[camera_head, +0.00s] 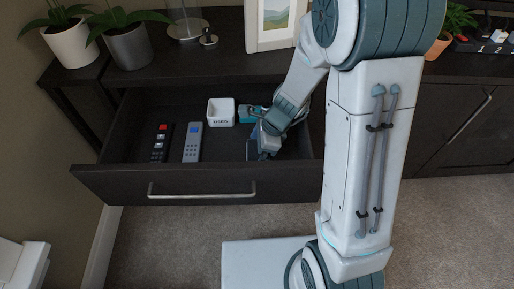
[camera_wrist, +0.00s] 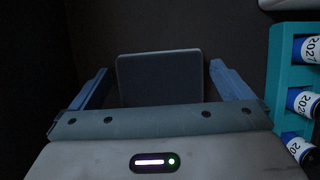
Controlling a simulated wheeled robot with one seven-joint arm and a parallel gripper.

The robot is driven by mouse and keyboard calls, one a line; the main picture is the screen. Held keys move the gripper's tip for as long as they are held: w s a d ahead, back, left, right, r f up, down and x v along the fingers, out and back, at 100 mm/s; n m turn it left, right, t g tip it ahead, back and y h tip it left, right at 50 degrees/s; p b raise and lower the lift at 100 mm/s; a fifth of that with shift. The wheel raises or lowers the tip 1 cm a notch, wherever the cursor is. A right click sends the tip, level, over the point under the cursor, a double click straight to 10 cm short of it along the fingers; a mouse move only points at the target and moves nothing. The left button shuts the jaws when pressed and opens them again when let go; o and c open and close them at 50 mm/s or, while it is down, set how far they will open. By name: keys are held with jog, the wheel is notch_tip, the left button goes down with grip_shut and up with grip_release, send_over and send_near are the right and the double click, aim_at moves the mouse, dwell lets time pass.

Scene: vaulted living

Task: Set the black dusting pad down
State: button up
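The dusting pad (camera_wrist: 160,78) shows in the wrist view as a dark grey rectangle with a paler rim, between my two blue fingers. My gripper (camera_wrist: 160,75) has its fingers apart, with a narrow dark gap on each side of the pad. Its lower edge is hidden behind my gripper's body. In the head view my gripper (camera_head: 263,147) reaches down into the right part of the open drawer (camera_head: 110,182). I cannot clearly make out the pad there.
A black remote (camera_head: 161,143), a grey remote (camera_head: 192,142) and a white open box (camera_head: 221,111) lie in the drawer. A teal holder (camera_wrist: 275,75) with labelled blue-and-white cylinders stands close right of my gripper. Plants and a picture frame (camera_head: 273,24) stand on top.

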jog(key=shift+r, duration=0.15)
jog(key=shift+r+p, duration=0.3)
jog(key=p+v, duration=0.5)
jog(key=v, duration=0.6)
jog(key=s+d+r+n+t+h, duration=0.1)
jog(key=s+d+r+n+h, duration=0.3)
jog(key=n, duration=1.4)
jog(key=s+d+r, duration=0.3)
jog(key=s+r, duration=0.2)
jog(key=s, duration=0.2)
jog(key=shift+s+d+r+n+h, duration=0.3)
jog(key=shift+s+d+r, duration=0.05)
